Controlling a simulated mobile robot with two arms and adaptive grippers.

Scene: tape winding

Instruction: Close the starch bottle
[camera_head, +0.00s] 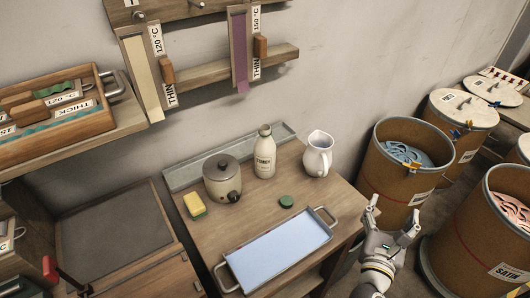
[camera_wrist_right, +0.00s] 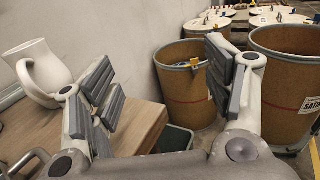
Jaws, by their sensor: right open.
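The cream starch bottle (camera_head: 264,158) stands upright near the back of the wooden table, with a dark label and a pale neck. A small round green cap (camera_head: 286,201) lies on the table in front of it, apart from the bottle. My right gripper (camera_head: 393,217) is open and empty beyond the table's right edge, away from both the bottle and the cap. Its two spread fingers also show in the right wrist view (camera_wrist_right: 165,85), with nothing between them. My left gripper is not in view.
A white pitcher (camera_head: 318,155) stands right of the bottle, and a lidded pot (camera_head: 222,180) stands left of it. A yellow-green sponge (camera_head: 194,205) is at the table's left. A metal-handled blue tray (camera_head: 280,250) fills the front. Fibre drums (camera_head: 402,186) stand at the right.

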